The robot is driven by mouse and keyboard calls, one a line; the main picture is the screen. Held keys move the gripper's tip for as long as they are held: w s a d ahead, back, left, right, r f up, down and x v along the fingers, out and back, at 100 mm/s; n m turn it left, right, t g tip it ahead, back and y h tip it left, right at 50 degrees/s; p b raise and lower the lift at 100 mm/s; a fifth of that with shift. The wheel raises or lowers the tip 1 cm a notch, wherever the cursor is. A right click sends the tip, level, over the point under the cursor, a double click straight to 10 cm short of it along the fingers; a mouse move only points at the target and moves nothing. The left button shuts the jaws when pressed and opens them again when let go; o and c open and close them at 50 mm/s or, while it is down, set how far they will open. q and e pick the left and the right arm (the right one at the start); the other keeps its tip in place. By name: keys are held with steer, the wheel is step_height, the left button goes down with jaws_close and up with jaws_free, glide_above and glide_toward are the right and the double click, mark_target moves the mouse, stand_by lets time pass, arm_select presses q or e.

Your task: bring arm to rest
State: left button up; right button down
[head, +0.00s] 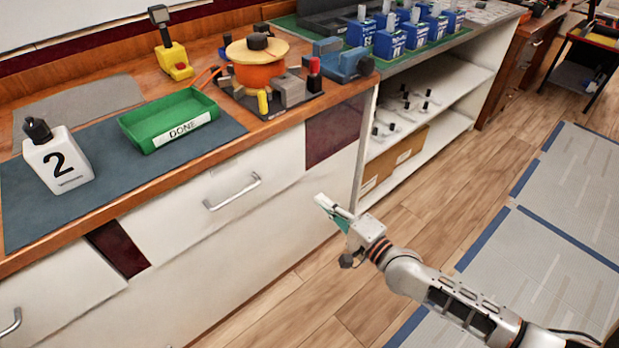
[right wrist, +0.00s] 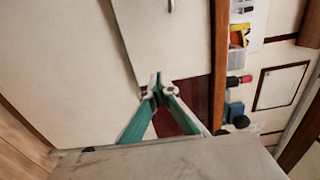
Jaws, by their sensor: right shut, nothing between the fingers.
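My right arm comes in from the lower right in the head view. Its gripper (head: 333,211) is in front of the white cabinet, below the worktop's edge and above the wooden floor. In the right wrist view its green-sided fingers (right wrist: 158,92) meet at the tips, shut with nothing between them. They point toward the white cabinet front (right wrist: 90,50). My left gripper is not in view.
The worktop holds a white bottle marked 2 (head: 58,158), a green DONE tray (head: 168,120), an orange round device (head: 257,66) and a blue vise (head: 345,62). Several blue blocks stand farther back. A drawer handle (head: 232,192) sticks out. Open floor (head: 440,215) lies at right.

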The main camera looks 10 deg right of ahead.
steer(key=s+a+n+g+p, duration=0.1)
steer(key=s+a+n+p, duration=0.2)
steer(key=s+n, duration=0.3)
arm_select(q)
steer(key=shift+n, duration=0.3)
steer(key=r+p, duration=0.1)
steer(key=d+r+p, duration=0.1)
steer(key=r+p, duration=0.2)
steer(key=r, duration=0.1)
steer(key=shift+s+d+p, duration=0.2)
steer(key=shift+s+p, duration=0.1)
steer(key=shift+p, duration=0.1)
arm_select(e)
steer(key=s+d+f+n+g+h, duration=0.1)
steer(key=s+d+f+n+h, duration=0.1)
steer(key=s, duration=0.5)
steer(key=s+d+f+n+g+h, duration=0.1)
steer(key=s+d+f+n+h, duration=0.1)
steer(key=s+n, duration=0.3)
steer(key=s+d+f+n+g+h, duration=0.2)
steer(key=s+d+f+n, duration=0.1)
steer(key=s, duration=0.7)
steer(key=shift+d+f, duration=0.75)
steer(key=shift+d, duration=0.1)
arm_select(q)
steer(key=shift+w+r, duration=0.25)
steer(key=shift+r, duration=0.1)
